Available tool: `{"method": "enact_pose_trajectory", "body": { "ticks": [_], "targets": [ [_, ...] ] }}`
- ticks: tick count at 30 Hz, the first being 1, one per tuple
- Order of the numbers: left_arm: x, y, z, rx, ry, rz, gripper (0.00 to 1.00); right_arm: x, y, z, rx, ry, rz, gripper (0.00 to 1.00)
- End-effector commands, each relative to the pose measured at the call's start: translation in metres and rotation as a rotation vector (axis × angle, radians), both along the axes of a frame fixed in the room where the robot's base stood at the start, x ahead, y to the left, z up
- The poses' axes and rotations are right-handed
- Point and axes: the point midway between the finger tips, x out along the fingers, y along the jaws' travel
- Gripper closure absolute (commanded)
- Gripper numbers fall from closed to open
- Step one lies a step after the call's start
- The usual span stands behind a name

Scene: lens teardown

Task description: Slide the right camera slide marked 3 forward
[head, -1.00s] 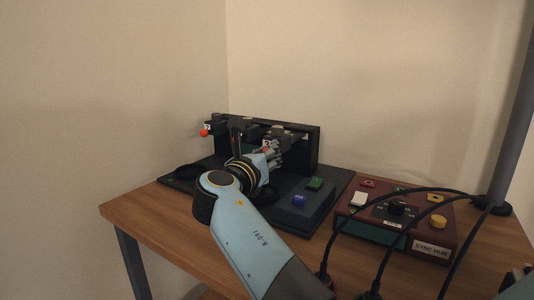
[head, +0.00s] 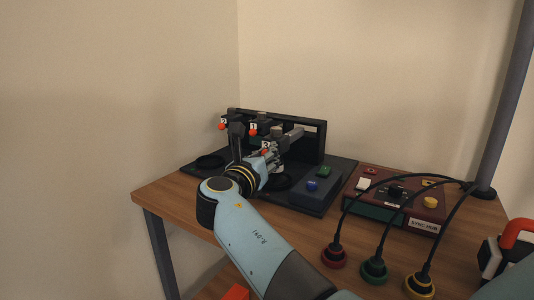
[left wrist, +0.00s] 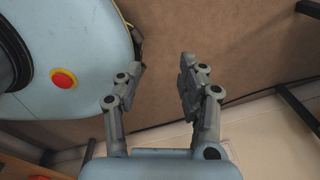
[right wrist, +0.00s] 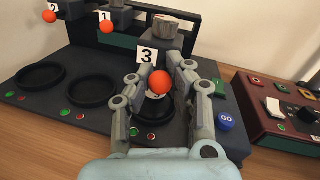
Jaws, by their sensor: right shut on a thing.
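The camera slide marked 3 has an orange knob (right wrist: 158,83) and a white label "3" (right wrist: 147,56) in the right wrist view. My right gripper (right wrist: 160,70) is shut around this knob, one finger on each side. In the head view my right gripper (head: 268,157) reaches the slide from the front, and its fingers partly hide the knob. Slide 3 stands out nearer the front than the slide marked 1 (right wrist: 105,17) and the slide marked 2 (right wrist: 53,8). My left gripper (left wrist: 160,80) is open and empty, away from the fixture.
Round black rings (right wrist: 90,91) lie on the dark base before the slides. A blue GO button (right wrist: 226,121) is on the raised box at right. The red sync hub (head: 400,212) with black cables stands right of the base. Bare tabletop (head: 165,198) shows at left.

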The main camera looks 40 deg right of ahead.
Motion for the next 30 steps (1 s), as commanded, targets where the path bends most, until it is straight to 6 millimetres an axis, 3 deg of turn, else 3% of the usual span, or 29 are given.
{"method": "enact_pose_trajectory", "body": {
  "ticks": [2,3,9,20,30],
  "targets": [
    [0.001,-0.001,0.000,-0.001,-0.002,0.000,0.60,-0.001,0.002,-0.003,0.004,0.005,0.002,1.00],
    [0.002,0.000,0.000,0.000,-0.003,0.000,0.60,-0.001,0.002,-0.003,0.005,0.006,0.002,0.82],
    [0.001,0.010,0.001,0.011,-0.002,-0.005,0.60,-0.001,0.002,-0.003,0.004,0.005,0.001,0.56],
    [-0.003,0.011,0.001,0.012,0.003,-0.004,0.60,0.000,0.001,0.006,0.004,0.000,-0.001,0.55],
    [-0.001,0.010,0.001,0.011,0.002,-0.004,0.60,0.000,0.002,0.070,0.006,-0.002,0.000,0.55]
  ]
}}
